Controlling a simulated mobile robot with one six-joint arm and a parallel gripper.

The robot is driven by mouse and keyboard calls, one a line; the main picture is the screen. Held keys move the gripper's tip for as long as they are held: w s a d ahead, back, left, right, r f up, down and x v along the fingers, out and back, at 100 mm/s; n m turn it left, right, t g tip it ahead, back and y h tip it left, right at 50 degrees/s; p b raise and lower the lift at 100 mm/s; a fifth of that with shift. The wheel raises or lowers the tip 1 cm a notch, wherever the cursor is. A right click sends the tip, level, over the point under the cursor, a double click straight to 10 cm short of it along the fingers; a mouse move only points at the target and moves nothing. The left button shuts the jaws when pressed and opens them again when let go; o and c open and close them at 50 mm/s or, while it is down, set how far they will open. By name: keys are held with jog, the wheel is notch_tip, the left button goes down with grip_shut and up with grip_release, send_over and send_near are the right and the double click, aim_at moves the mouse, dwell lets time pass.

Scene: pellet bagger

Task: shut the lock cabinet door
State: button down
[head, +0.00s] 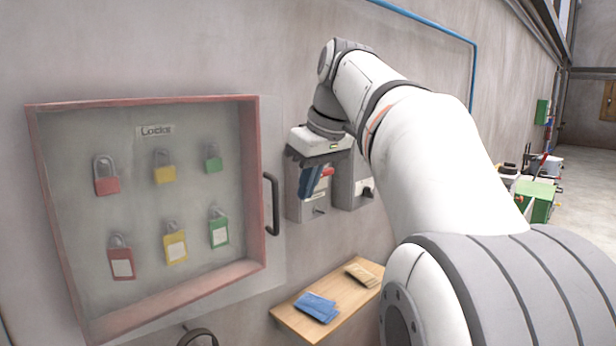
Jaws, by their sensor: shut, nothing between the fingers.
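The lock cabinet (150,311) is a red-framed box on the wall at the left, with several red, yellow and green padlocks hanging inside. Its clear door panel (277,262) covers the front and reaches past the frame's right edge. I cannot tell whether a narrow gap is left behind it. The dark door handle (273,205) stands upright at that right edge. My gripper (307,194) points down to the right of the handle, apart from it in the picture. Its blue fingers are shut and empty.
Two grey wall boxes (353,184) are behind my gripper, partly hidden. A wooden shelf (283,318) below holds blue and tan packets. A dark round wheel (197,338) shows at the bottom edge. A blue pipe (430,31) runs along the wall above my arm.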

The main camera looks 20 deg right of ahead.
jog(key=w+a+f+p, duration=0.1)
jog(key=w+a+f, duration=0.1)
jog(key=w+f, duration=0.3)
jog(key=shift+w+a, duration=0.2)
jog(key=shift+a, duration=0.05)
